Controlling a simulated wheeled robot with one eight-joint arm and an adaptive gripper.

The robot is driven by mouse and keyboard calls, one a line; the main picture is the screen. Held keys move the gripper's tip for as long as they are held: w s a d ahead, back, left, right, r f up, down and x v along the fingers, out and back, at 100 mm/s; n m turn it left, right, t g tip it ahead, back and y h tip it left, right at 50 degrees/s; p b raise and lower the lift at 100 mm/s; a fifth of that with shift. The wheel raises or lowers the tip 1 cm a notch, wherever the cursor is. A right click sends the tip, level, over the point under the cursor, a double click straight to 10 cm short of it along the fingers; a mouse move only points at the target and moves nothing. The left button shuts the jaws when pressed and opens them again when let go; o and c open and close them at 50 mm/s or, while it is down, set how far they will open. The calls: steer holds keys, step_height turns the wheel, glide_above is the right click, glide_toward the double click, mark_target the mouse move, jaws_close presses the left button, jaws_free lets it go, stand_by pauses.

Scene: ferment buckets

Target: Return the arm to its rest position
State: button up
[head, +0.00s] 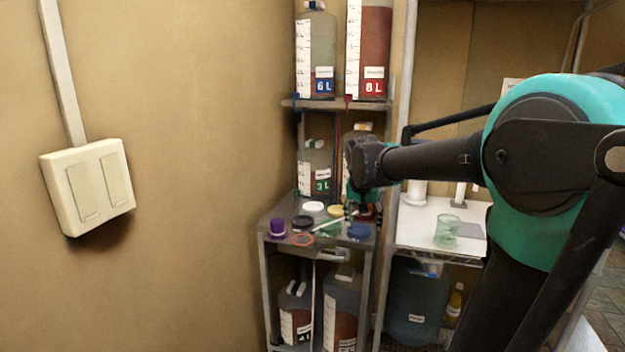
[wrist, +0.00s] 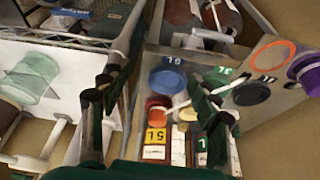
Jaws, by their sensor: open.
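My arm (head: 425,160) reaches from the right side of the head view leftward toward the shelf rack. My gripper (head: 362,200) hangs from its end, pointing down in front of the rack, over the back right part of the small grey shelf (head: 275,222). In the wrist view the two dark fingers of my gripper (wrist: 158,85) are spread apart with nothing held between them. Beyond the gap show a blue lid (wrist: 168,82), a red cap and a bucket with a yellow 5L label (wrist: 156,136). Whether a finger touches anything there, I cannot tell.
Lids, a purple cup (head: 277,227) and a white stick lie on the small shelf. Graduated buckets, such as the 6L bucket (head: 317,50) and 8L bucket (head: 368,50), stand above. A green beaker (head: 447,230) stands on the white shelf at right. Open space lies before the left wall.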

steer(key=s+d+f+n, duration=0.2)
steer(key=s+f, duration=0.7)
steer(key=s, duration=0.2)
steer(key=s+d+f+n+y, duration=0.1)
steer(key=s+d+f+n, duration=0.1)
steer(key=s+f, duration=0.8)
steer(key=shift+s+f+y, duration=0.3)
steer(key=shift+s, duration=0.25)
